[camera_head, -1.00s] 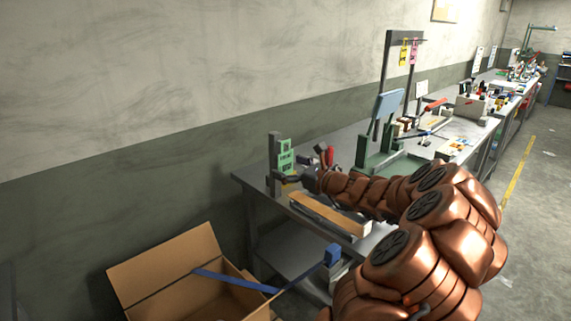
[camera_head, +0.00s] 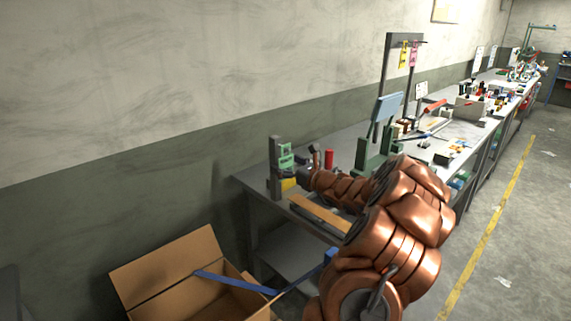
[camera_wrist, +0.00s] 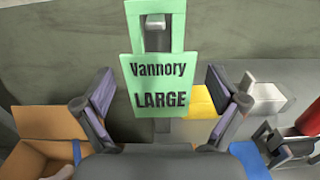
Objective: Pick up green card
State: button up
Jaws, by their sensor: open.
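The green card (camera_wrist: 160,86) reads "Vannory LARGE" and hangs by its looped top on a grey post's peg in the wrist view. In the head view the green card (camera_head: 286,158) shows at the near left end of the workbench, against the grey post (camera_head: 274,165). My gripper (camera_wrist: 160,92) is open, with one finger on each side of the card. Both fingers look apart from the card's edges. In the head view my gripper (camera_head: 290,172) is small and overlaps the card's lower part.
A yellow piece (camera_wrist: 201,101) sits behind the card, low on the right. A red cylinder (camera_head: 329,158) stands on the bench right of the post. An open cardboard box (camera_head: 165,268) is on the floor below left. A green stand (camera_head: 362,153) rises farther along the bench.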

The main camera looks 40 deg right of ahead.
jog(key=shift+w, duration=0.2)
jog(key=c, duration=0.9)
jog(key=shift+o, duration=0.2)
jog(key=shift+r, duration=0.1)
